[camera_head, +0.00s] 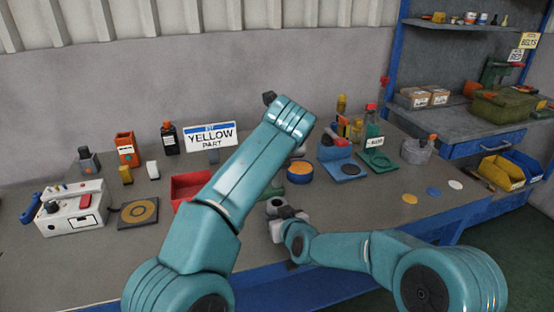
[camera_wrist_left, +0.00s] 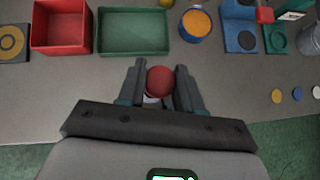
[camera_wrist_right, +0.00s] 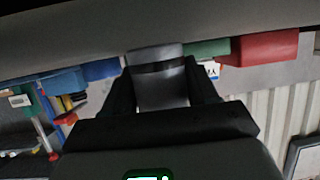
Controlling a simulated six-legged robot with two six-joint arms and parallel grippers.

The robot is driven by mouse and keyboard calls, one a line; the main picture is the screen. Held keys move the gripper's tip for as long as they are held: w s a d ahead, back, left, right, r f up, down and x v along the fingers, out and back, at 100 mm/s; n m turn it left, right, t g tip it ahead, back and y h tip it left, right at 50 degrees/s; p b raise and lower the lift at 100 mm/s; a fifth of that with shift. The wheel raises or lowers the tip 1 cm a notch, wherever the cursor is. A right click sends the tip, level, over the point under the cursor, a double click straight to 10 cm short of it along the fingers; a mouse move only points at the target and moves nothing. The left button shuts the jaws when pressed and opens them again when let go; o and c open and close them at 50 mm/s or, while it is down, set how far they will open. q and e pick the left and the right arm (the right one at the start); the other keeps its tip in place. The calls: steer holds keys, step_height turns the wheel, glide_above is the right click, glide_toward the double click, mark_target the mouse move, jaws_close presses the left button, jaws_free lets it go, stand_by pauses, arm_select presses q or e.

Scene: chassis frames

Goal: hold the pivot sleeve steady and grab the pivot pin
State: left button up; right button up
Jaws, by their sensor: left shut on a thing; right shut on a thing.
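The pivot pin, seen by its round red head (camera_wrist_left: 160,82) in the left wrist view, is between the fingers of my left gripper (camera_wrist_left: 160,69), which is shut on it. A pale part shows just below the red head. In the head view my left arm hides that gripper and the pin. The pivot sleeve, a grey cylinder with a dark band (camera_wrist_right: 158,78), is between the fingers of my right gripper (camera_wrist_right: 157,66), which is shut on it near the table's front. Whether the pin touches the sleeve cannot be told.
A red bin (camera_wrist_left: 62,28) and a green tray (camera_wrist_left: 132,32) stand behind the left gripper, with a round blue tin (camera_wrist_left: 195,24) to their right. Loose discs (camera_head: 433,191) lie on clear table at the right.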

steer(key=o, duration=1.3)
